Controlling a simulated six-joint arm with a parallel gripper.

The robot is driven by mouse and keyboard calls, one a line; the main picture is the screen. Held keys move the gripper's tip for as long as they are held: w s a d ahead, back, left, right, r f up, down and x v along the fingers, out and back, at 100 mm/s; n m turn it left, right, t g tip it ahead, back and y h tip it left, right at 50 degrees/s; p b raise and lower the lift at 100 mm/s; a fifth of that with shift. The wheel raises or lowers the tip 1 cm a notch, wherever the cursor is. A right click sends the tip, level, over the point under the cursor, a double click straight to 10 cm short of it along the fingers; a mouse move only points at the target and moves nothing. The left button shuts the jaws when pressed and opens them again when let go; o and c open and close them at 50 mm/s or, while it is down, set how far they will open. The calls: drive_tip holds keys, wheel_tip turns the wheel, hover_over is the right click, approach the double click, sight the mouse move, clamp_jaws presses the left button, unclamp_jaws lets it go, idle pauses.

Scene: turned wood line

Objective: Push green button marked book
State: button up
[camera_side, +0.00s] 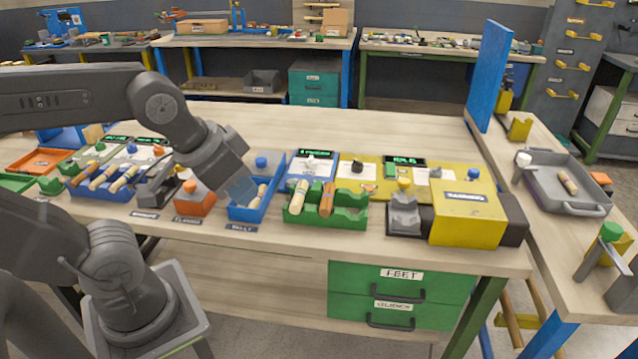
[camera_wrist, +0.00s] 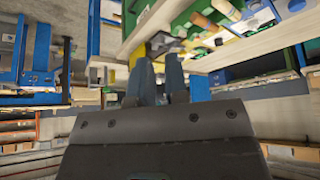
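No button marked "book" can be made out; most small labels are too blurred to read. A green round-topped knob (camera_side: 611,231) stands on the right-hand bench in the side view. My gripper (camera_side: 241,188) hangs over the blue tray (camera_side: 247,211), pointing down and right, apart from both green things. In the wrist view my gripper (camera_wrist: 160,80) shows two dark fingers close together, with nothing visible held; the gap between them is unclear.
An orange box with an orange button (camera_side: 190,186) stands left of the blue tray. A green tray (camera_side: 299,215) holds turned wood pieces. A yellow box (camera_side: 468,222) with a blue button stands right. A blue upright panel (camera_side: 489,75) rises between benches. The bench's back strip is clear.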

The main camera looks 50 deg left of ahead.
clamp_jaws()
idle(1.0)
drive_tip(key=w+a+n+g+h, duration=0.1)
drive_tip(key=w+a+n+h, duration=0.1)
drive_tip(key=w+n, duration=0.45)
drive_tip(key=w+a+n+h, duration=0.2)
drive_tip(key=w+a+n, duration=0.1)
drive_tip(key=w, duration=0.7)
drive_tip(key=w+a+f+n+t+h, duration=0.1)
drive_tip(key=w+a+f+n, duration=0.4)
drive_tip(key=w+a, duration=0.1)
drive_tip(key=w+a+f+n+t, duration=0.1)
drive_tip(key=w+a+f+n, duration=0.3)
drive_tip(key=a, duration=0.5)
drive_tip(key=shift+w+a+f+n+t+h, duration=0.3)
drive_tip(key=shift+w+f+n+h, duration=0.1)
drive_tip(key=shift+w+f, duration=0.55)
